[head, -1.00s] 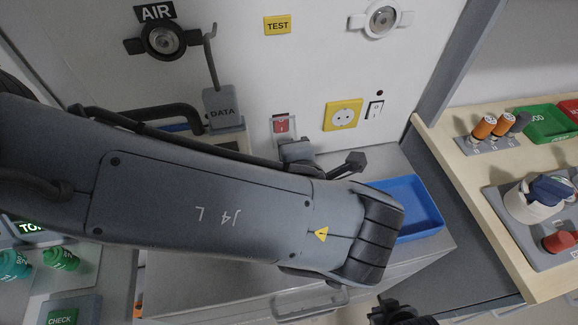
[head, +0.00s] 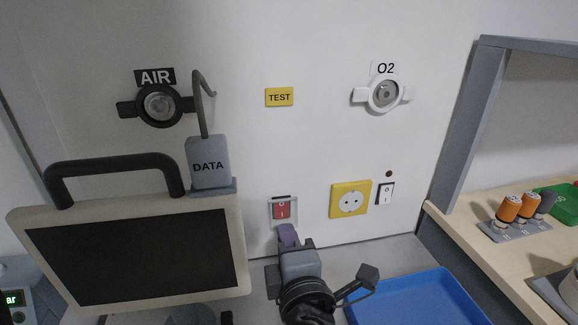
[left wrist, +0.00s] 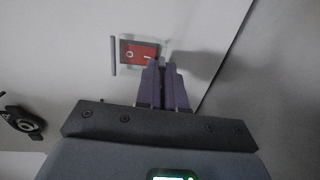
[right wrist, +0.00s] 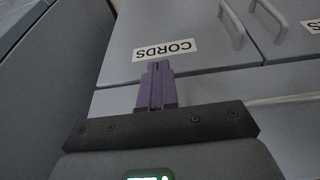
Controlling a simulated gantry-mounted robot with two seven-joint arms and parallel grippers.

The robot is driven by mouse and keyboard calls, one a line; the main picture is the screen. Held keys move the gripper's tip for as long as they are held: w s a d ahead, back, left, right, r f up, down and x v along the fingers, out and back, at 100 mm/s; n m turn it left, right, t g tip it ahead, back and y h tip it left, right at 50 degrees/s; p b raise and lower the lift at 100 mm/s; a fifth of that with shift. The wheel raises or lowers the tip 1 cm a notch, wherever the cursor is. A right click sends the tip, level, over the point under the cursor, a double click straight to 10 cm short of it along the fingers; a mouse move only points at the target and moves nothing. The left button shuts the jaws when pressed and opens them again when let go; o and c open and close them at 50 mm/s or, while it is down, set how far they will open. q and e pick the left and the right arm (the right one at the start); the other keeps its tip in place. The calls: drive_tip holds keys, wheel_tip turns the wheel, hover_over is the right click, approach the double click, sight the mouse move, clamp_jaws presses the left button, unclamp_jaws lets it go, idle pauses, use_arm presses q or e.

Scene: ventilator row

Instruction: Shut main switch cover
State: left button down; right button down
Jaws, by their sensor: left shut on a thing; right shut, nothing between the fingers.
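The main switch is a red rocker (head: 282,210) in a small pale frame on the white wall panel; it also shows red in the left wrist view (left wrist: 140,52). A pale, see-through piece of its cover (left wrist: 166,48) shows at my left fingertips; how far it stands open is hard to tell. My left gripper (head: 287,232) is at the lower edge of the switch, its purple fingers (left wrist: 163,66) shut on the cover. My right gripper (right wrist: 157,68) is shut and empty, in front of a grey drawer front labelled CORDS. It is not in the head view.
A yellow socket (head: 350,199) and a small black-and-white switch (head: 386,192) are right of the main switch. A monitor (head: 135,258) stands left, beside the grey DATA block (head: 208,163). A blue tray (head: 425,300) lies at lower right.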

use_arm(q)
drive_tip(key=c, duration=1.2)
unclamp_jaws()
drive_tip(key=shift+c, duration=0.2)
